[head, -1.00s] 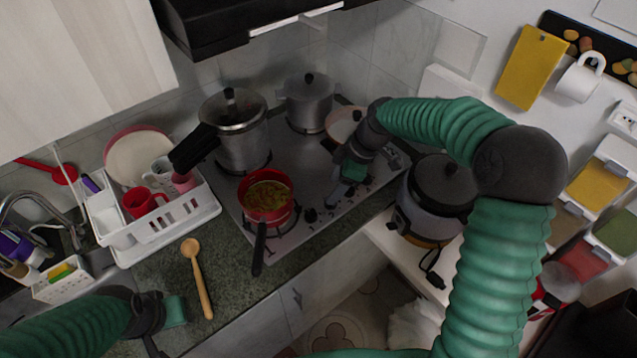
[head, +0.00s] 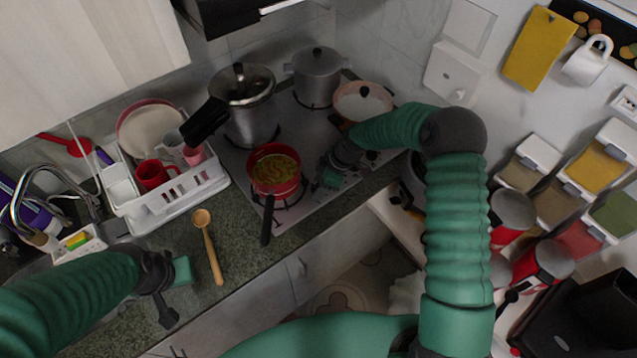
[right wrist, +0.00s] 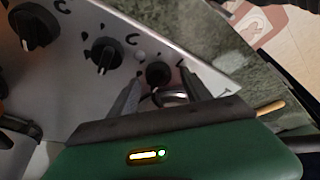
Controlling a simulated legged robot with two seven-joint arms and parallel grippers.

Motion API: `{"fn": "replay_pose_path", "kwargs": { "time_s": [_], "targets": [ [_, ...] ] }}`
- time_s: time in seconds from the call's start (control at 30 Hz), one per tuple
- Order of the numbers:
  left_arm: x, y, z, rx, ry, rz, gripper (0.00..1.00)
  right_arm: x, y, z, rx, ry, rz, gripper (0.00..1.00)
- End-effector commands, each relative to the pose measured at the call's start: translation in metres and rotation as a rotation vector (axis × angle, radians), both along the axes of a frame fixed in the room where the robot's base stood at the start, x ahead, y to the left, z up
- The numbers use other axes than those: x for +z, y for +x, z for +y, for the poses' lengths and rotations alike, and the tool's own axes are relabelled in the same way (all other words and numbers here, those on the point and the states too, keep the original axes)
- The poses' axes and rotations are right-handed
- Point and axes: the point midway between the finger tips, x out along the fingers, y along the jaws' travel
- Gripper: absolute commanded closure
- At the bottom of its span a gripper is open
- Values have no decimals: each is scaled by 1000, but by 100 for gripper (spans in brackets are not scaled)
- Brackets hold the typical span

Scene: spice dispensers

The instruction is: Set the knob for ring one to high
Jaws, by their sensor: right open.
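The steel cooktop (head: 300,130) has a row of black knobs along its front edge. In the right wrist view a knob (right wrist: 158,75) at the end of the row lies between the fingertips of my right gripper (right wrist: 160,78); I cannot tell whether they touch it. The gripper is open. Two more knobs, a middle one (right wrist: 106,55) and a larger-looking one (right wrist: 37,25), are to its left. In the head view my right gripper (head: 328,180) is low at the cooktop's front edge and hides some knobs. My left gripper (head: 172,288) is over the counter; its fingers are unclear.
A red pan (head: 275,170) with food is on the front burner, its handle pointing forward. A pressure cooker (head: 246,115), a grey pot (head: 316,80) and a lidded pan (head: 362,100) are behind. A wooden spoon (head: 208,245) and dish rack (head: 165,200) are left.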

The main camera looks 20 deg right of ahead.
Motion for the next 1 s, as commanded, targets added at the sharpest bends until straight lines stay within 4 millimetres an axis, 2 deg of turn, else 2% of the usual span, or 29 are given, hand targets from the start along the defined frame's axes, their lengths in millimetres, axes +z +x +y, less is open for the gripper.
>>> {"fn": "replay_pose_path", "kwargs": {
  "time_s": [0.23,0.67,1.0],
  "targets": [
    [0,0,0,0,0,0,64,-2,1,0,-1,0,2,45],
    [0,0,0,0,0,0,64,-1,2,0,-1,0,0,100],
    [-2,0,0,0,0,0,64,0,2,1,-41,0,-4,100]
  ]
}}
